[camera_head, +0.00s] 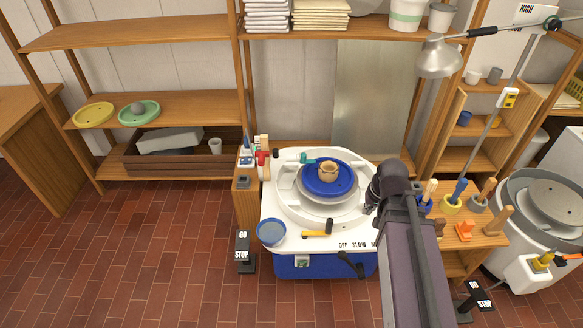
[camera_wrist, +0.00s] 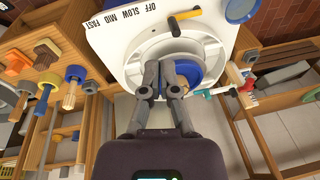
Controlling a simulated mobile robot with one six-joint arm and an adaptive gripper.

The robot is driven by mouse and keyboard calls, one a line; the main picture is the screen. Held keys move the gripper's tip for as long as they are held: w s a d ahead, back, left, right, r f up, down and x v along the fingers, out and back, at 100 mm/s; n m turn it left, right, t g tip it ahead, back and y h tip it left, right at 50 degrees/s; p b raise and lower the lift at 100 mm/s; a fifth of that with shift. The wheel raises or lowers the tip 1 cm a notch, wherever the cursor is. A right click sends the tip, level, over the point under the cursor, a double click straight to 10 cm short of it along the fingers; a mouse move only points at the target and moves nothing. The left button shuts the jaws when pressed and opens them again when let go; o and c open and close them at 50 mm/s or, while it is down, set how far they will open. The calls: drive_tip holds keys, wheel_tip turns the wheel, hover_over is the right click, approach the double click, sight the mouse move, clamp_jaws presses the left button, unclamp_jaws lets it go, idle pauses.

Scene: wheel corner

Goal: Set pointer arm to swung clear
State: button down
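The pointer arm, a thin piece with a teal part (camera_head: 306,158), reaches over the back left of the wheel's splash pan towards a small tan pot (camera_head: 328,170) on the blue wheel disc (camera_head: 340,188). In the wrist view its teal part (camera_wrist: 198,92) lies right of my fingers, with red and white parts beyond. My gripper (camera_head: 371,206) is over the right side of the pan, apart from the pointer arm. In the wrist view my gripper (camera_wrist: 160,66) is empty, its fingers a little apart. The fingers hide part of the disc and pot.
Tools stand in pots on the wooden shelf at right, near my arm. A lamp (camera_head: 438,58) hangs at upper right. Small bottles stand left of the pan.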

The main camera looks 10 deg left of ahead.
drive_tip(key=w+a+f+m+t+y+b, duration=0.2)
drive_tip(key=w+a+f+t+y+b, duration=0.3)
drive_tip(key=w+a+b, duration=0.6)
drive_tip(key=w+a+f+m+t+y+b, duration=0.25)
drive_tip(key=w+a+f+t+b, duration=0.25)
drive_tip(key=w+a+f+b, duration=0.5)
drive_tip(key=m+t+h+b, duration=0.6)
drive_tip(key=m+b, duration=0.6)
drive_tip(key=b, duration=0.8)
approach(291, 159)
drive_tip(key=s+d, duration=0.1)
drive_tip(key=s, duration=0.5)
drive_tip(key=shift+w+d, duration=0.1)
drive_tip(key=shift+d, duration=0.05)
drive_tip(key=w, duration=0.4)
drive_tip(key=w+a, duration=0.1)
drive_tip(key=w, duration=0.4)
drive_tip(key=w+a, duration=0.1)
drive_tip(key=w, duration=0.3)
drive_tip(key=shift+w+a, duration=0.2)
drive_tip(key=shift+w, duration=0.1)
drive_tip(key=shift+a, duration=0.15)
